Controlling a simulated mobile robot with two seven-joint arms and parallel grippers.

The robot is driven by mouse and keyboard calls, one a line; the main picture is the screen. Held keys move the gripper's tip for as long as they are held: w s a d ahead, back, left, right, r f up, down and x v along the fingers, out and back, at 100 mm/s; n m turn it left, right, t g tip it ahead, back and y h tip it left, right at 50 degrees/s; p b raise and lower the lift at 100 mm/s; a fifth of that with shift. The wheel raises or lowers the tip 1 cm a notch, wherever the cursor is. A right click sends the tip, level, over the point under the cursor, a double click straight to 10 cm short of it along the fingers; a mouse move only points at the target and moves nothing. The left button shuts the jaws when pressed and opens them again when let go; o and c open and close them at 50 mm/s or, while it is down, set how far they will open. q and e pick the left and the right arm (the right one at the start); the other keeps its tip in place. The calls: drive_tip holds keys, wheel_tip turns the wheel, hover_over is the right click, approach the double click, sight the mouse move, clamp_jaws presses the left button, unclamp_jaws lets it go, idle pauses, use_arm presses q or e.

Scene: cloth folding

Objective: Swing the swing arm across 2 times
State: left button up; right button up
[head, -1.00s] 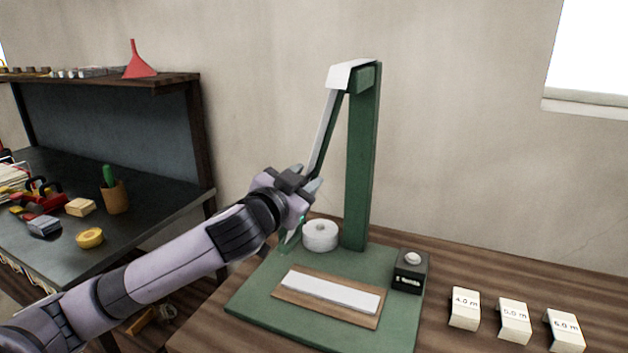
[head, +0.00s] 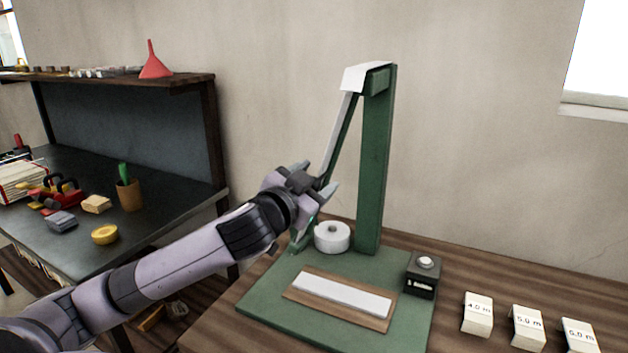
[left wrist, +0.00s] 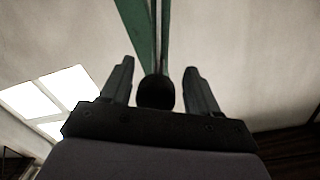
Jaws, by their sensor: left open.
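The green stand (head: 375,165) rises from a green base (head: 265,300) on the wooden table. The swing arm (head: 337,140), a thin green bar with a white strip, hangs from the stand's top and slants down to the left. My left gripper (head: 318,184) is open at the swing arm's lower part, with the fingers near the bar. Whether they touch it cannot be told. In the left wrist view, my left gripper (left wrist: 160,80) has its fingers apart, with a dark round part and green bars (left wrist: 150,35) between and beyond them. My right gripper is not in view.
A white roll (head: 332,238) stands on the base behind a wooden board with a white strip (head: 340,296). A black box with a button (head: 423,272) sits at the base's right. Several labelled cards (head: 478,313) stand farther right. A dark workbench (head: 160,215) is at the left.

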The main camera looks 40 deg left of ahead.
use_arm(q)
drive_tip(key=s+d+b, duration=0.1)
drive_tip(key=s, duration=0.6)
drive_tip(key=shift+d+b, duration=0.15)
drive_tip(key=shift+b, duration=0.15)
drive_tip(key=shift+r, duration=0.1)
idle(0.3)
